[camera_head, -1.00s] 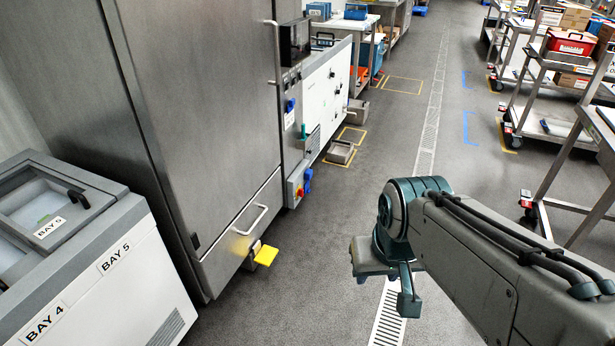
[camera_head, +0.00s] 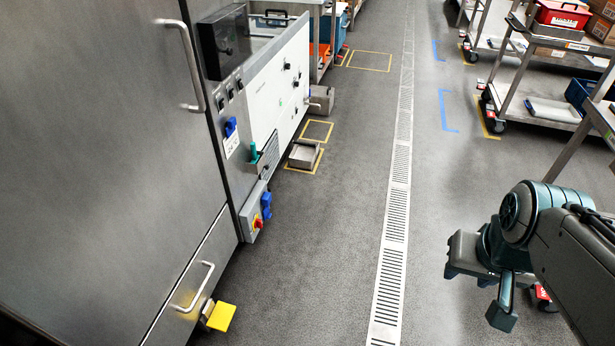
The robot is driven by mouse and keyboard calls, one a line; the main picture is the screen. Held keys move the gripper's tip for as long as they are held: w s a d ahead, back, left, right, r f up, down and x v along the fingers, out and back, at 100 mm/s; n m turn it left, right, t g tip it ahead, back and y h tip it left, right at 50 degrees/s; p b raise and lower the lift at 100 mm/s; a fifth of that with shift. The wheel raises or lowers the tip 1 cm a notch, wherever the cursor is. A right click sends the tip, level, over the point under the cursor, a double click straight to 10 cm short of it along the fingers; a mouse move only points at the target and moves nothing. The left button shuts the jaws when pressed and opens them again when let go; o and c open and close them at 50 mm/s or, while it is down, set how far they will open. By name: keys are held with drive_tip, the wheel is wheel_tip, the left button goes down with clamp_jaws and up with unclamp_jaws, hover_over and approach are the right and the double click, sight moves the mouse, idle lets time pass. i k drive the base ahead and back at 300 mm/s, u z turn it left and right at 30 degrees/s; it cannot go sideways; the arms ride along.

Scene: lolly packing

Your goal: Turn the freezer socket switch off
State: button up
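A grey switch box (camera_head: 251,217) with a red and yellow rotary knob (camera_head: 257,222) is mounted low on the right edge of a steel cabinet. Blue sockets (camera_head: 266,204) sit on its right side. A higher blue fitting (camera_head: 230,127) is above a white label. I cannot tell which is the freezer socket switch, nor read any switch position. My gripper (camera_head: 482,285) hangs at the lower right, far from the box across the aisle. I see nothing held.
The steel cabinet (camera_head: 90,130) fills the left, with a yellow pedal (camera_head: 221,317) jutting out at its foot. A grey floor tray (camera_head: 304,154) lies beyond the switch box. Trolleys (camera_head: 540,105) stand at the right. The floor along the drain (camera_head: 391,250) is clear.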

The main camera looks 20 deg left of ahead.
sight(259, 222)
drive_tip(key=u, duration=0.2)
drive_tip(key=i, duration=1.3)
drive_tip(key=u, duration=1.45)
drive_tip(key=i, duration=0.75)
drive_tip(key=u, duration=0.75)
